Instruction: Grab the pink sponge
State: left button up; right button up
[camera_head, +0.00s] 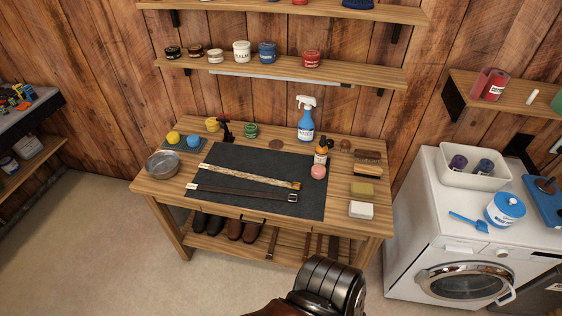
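The pink sponge (319,171) is a small round piece at the right side of the dark mat (240,169) on the wooden workbench (155,187). A yellow round sponge (173,138) and a blue one (194,141) lie at the bench's back left. Neither of my grippers is in view, and nothing touches the pink sponge.
Two straps (245,193) lie on the mat. A blue spray bottle (306,122) stands behind. Brushes and blocks (362,190) line the right edge; a metal bowl (162,164) is left. A dark ribbed object (330,284) rises in front; I cannot tell what it is.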

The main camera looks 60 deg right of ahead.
aim_at(318, 171)
jog(key=z, duration=0.2)
jog(key=i, duration=1.15)
jog(key=z, duration=1.45)
jog(key=i, duration=0.85)
jog(key=z, duration=0.9)
